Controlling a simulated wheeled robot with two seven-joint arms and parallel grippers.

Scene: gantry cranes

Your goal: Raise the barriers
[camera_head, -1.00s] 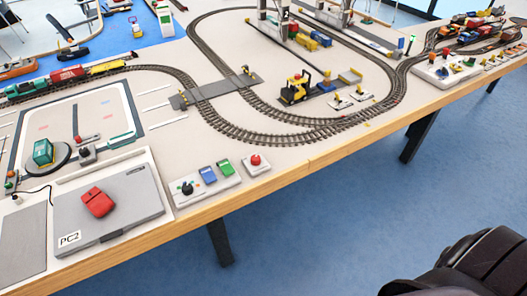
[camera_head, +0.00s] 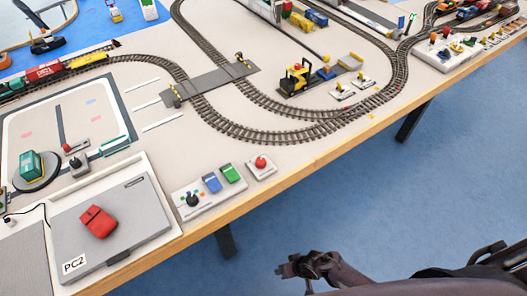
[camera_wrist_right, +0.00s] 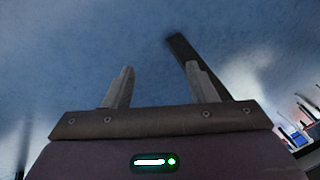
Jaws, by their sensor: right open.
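A grey level crossing (camera_head: 208,84) spans the track. A small yellow-and-black barrier post stands at its near-left end (camera_head: 176,92) and another at its far-right end (camera_head: 240,59). Their barrier arms are too small to judge. Near the table's front edge is a control panel (camera_head: 207,196) with a black knob (camera_head: 192,200), a blue switch (camera_head: 212,183) and a green switch (camera_head: 231,173). A separate box with a red button (camera_head: 261,163) sits to its right. My right gripper (camera_head: 283,268) is open and empty, over the floor in front of the table. It also shows in the right wrist view (camera_wrist_right: 159,66). My left gripper is out of view.
A grey PC2 case (camera_head: 118,226) with a red object (camera_head: 98,222) lies left of the panel. The wooden table edge (camera_head: 310,168) lies between my right gripper and the panel.

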